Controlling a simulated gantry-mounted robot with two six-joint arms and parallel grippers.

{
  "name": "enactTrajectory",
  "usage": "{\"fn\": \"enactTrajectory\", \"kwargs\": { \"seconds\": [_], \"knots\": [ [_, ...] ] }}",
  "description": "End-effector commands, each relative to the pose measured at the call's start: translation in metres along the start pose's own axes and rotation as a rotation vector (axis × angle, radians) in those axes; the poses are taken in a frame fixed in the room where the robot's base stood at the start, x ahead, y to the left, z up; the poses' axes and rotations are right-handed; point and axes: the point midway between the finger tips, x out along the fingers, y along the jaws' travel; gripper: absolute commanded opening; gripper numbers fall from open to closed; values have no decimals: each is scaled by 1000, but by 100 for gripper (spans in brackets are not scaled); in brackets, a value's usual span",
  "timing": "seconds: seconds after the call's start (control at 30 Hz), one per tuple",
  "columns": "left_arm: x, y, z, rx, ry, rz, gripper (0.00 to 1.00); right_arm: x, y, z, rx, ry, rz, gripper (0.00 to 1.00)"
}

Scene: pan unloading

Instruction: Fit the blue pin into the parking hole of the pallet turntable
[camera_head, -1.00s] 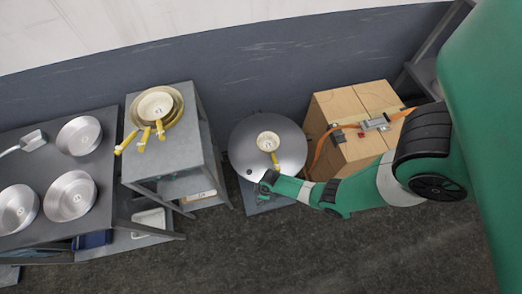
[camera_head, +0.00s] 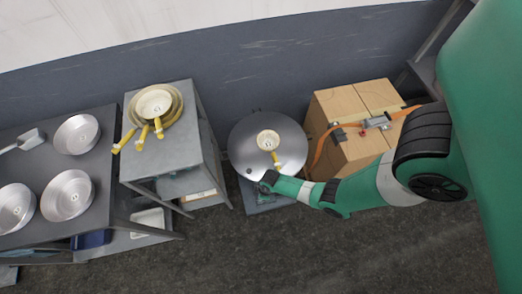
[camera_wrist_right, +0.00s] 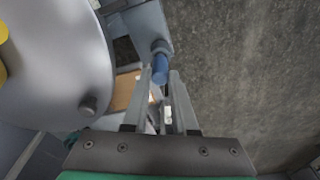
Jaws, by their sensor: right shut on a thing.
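The pallet turntable (camera_head: 245,150) is a round grey disc at the centre of the head view, with a small cream pan (camera_head: 268,141) on top. Its disc (camera_wrist_right: 60,70) fills the left of the right wrist view. My right gripper (camera_head: 264,187) is low at the turntable's near edge. In the right wrist view its fingers (camera_wrist_right: 160,73) are shut on the blue pin (camera_wrist_right: 160,70). The pin's far end meets a grey collar (camera_wrist_right: 160,46) on a bracket by the disc. I cannot tell whether it is inside a hole there. My left gripper is out of view.
A grey stand (camera_head: 150,170) with stacked yellow-handled pans is left of the turntable. A dark table (camera_head: 95,195) with metal pans is farther left. The front floor is clear.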

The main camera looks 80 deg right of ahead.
Motion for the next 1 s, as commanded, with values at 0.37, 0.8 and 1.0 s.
{"fn": "enactTrajectory", "kwargs": {
  "seconds": [0.37, 0.8, 1.0],
  "knots": [
    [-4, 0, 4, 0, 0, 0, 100, 6, 0, 1, 0, 0, 0, 0],
    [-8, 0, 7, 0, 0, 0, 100, 11, 0, 1, 0, 0, 0, 0],
    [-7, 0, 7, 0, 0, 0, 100, 11, 0, 1, 0, 0, 0, 49]
  ]
}}
